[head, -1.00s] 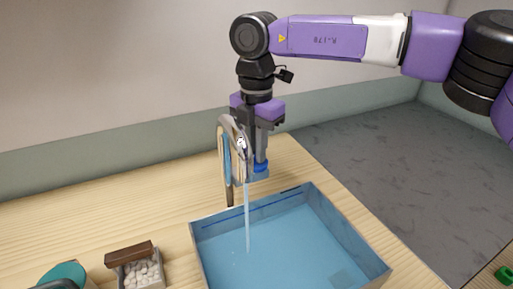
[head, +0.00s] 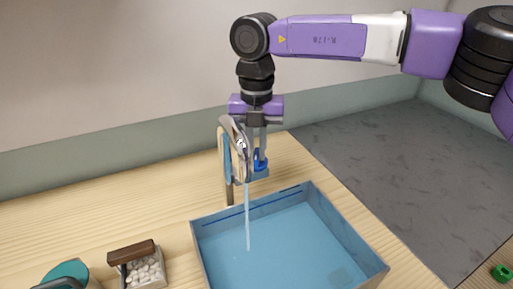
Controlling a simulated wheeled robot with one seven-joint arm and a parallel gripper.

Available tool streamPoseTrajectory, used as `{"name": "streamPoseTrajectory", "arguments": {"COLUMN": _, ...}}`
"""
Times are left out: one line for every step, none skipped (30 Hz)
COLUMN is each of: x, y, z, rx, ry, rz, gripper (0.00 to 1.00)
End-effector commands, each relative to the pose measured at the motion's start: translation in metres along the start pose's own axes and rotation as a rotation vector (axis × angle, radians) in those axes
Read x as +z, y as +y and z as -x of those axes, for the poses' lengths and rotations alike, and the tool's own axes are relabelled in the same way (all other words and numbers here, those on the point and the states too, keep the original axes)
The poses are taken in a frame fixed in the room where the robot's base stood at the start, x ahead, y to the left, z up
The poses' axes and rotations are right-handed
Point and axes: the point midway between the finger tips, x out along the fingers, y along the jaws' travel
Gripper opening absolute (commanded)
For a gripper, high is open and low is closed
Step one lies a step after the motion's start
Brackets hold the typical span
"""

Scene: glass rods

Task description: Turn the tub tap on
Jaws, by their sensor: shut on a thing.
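The tap (head: 236,140) is a curved chrome spout on a post behind the tub, above the tub's back edge. A thin pale-blue stream of water (head: 247,215) runs from the spout down into the tub. The blue tub (head: 355,235) is open and rectangular. A small blue tap handle (head: 261,160) shows just right of the spout. My gripper (head: 262,152) points down behind and right of the spout and is shut on the blue handle. The spout partly hides the left finger and the grip.
A small box of white pebbles (head: 147,272) with a brown block (head: 131,252) on its edge stands left of the tub. A teal round thing (head: 66,272) is at the lower left, and a green object (head: 502,273) at the far right. The wooden top left of the tap is clear.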

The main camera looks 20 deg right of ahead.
Motion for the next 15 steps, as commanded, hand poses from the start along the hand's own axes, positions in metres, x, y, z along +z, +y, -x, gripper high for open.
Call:
{"name": "streamPoseTrajectory", "arguments": {"x": 0.001, "y": 0.0001, "z": 0.0016, "rx": 0.002, "ry": -0.003, "rz": 0.002, "gripper": 0.0}}
{"name": "streamPoseTrajectory", "arguments": {"x": 0.0011, "y": 0.0001, "z": 0.0016, "rx": 0.002, "ry": -0.003, "rz": 0.003, "gripper": 0.0}}
{"name": "streamPoseTrajectory", "arguments": {"x": 0.0011, "y": 0.0001, "z": 0.0016, "rx": 0.002, "ry": -0.003, "rz": 0.004, "gripper": 0.0}}
{"name": "streamPoseTrajectory", "arguments": {"x": 0.0011, "y": 0.0001, "z": 0.0016, "rx": 0.002, "ry": -0.003, "rz": 0.004, "gripper": 0.0}}
{"name": "streamPoseTrajectory", "arguments": {"x": 0.0011, "y": 0.0001, "z": 0.0016, "rx": 0.002, "ry": -0.003, "rz": 0.004, "gripper": 0.0}}
{"name": "streamPoseTrajectory", "arguments": {"x": 0.0011, "y": 0.0001, "z": 0.0016, "rx": 0.002, "ry": -0.003, "rz": 0.004, "gripper": 0.0}}
{"name": "streamPoseTrajectory", "arguments": {"x": 0.0012, "y": 0.0001, "z": 0.0016, "rx": 0.002, "ry": -0.003, "rz": 0.003, "gripper": 0.0}}
{"name": "streamPoseTrajectory", "arguments": {"x": 0.0012, "y": 0.0001, "z": 0.0016, "rx": 0.002, "ry": -0.003, "rz": 0.003, "gripper": 0.0}}
{"name": "streamPoseTrajectory", "arguments": {"x": 0.0012, "y": 0.0001, "z": 0.0017, "rx": 0.002, "ry": -0.003, "rz": 0.003, "gripper": 0.0}}
{"name": "streamPoseTrajectory", "arguments": {"x": 0.0012, "y": 0.0001, "z": 0.0017, "rx": 0.002, "ry": -0.004, "rz": 0.003, "gripper": 0.0}}
{"name": "streamPoseTrajectory", "arguments": {"x": 0.0012, "y": 0.0001, "z": 0.0017, "rx": 0.002, "ry": -0.004, "rz": 0.003, "gripper": 0.0}}
{"name": "streamPoseTrajectory", "arguments": {"x": 0.0013, "y": 0.0001, "z": 0.0017, "rx": 0.002, "ry": -0.004, "rz": 0.003, "gripper": 0.15}}
{"name": "streamPoseTrajectory", "arguments": {"x": 0.0012, "y": 0.0001, "z": 0.0017, "rx": 0.002, "ry": -0.004, "rz": 0.003, "gripper": 0.2}}
{"name": "streamPoseTrajectory", "arguments": {"x": 0.0012, "y": 0.0001, "z": 0.0016, "rx": 0.002, "ry": -0.003, "rz": 0.003, "gripper": 0.26}}
{"name": "streamPoseTrajectory", "arguments": {"x": 0.001, "y": 0.0001, "z": 0.0014, "rx": 0.002, "ry": -0.003, "rz": 0.003, "gripper": 0.34}}
